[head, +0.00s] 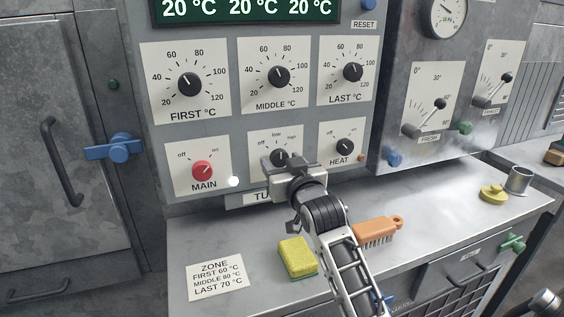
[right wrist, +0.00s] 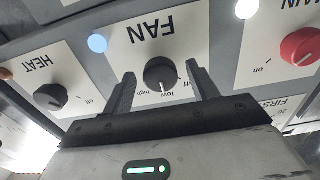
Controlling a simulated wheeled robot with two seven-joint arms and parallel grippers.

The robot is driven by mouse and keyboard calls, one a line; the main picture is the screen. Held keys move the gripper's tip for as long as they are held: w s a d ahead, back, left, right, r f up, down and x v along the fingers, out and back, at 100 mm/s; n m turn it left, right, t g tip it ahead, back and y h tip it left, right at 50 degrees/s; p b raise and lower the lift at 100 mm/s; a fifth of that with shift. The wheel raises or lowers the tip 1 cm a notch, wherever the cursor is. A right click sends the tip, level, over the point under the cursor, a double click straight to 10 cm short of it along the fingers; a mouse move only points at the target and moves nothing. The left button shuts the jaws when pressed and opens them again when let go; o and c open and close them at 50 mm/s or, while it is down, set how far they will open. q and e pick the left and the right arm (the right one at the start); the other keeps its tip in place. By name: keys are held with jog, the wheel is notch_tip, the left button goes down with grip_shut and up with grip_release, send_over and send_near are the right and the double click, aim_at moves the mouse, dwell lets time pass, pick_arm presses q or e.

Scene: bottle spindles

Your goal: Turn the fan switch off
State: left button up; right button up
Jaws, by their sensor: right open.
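The fan switch is a round black knob (head: 279,156) on a white plate in the lower row of the control panel. In the head view my right gripper (head: 285,166) covers the lower part of this plate. In the right wrist view, which is upside down, the fan knob (right wrist: 160,74) sits between the two open fingers of my right gripper (right wrist: 160,70), with a gap on both sides. Its white pointer line is by the "low" mark, away from "off". My left gripper is not in view.
The red MAIN knob (head: 202,170) is left of the fan plate and the black HEAT knob (head: 346,147) is right of it. A yellow sponge (head: 298,257) and an orange brush (head: 378,231) lie on the counter (head: 420,205) below. A white lamp (head: 234,181) glows beside MAIN.

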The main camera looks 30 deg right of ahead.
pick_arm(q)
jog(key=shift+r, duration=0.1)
pick_arm(e)
jog(key=shift+w, duration=0.2)
jog(key=c, duration=1)
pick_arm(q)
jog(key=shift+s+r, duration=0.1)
pick_arm(e)
jog(key=shift+d, duration=0.1)
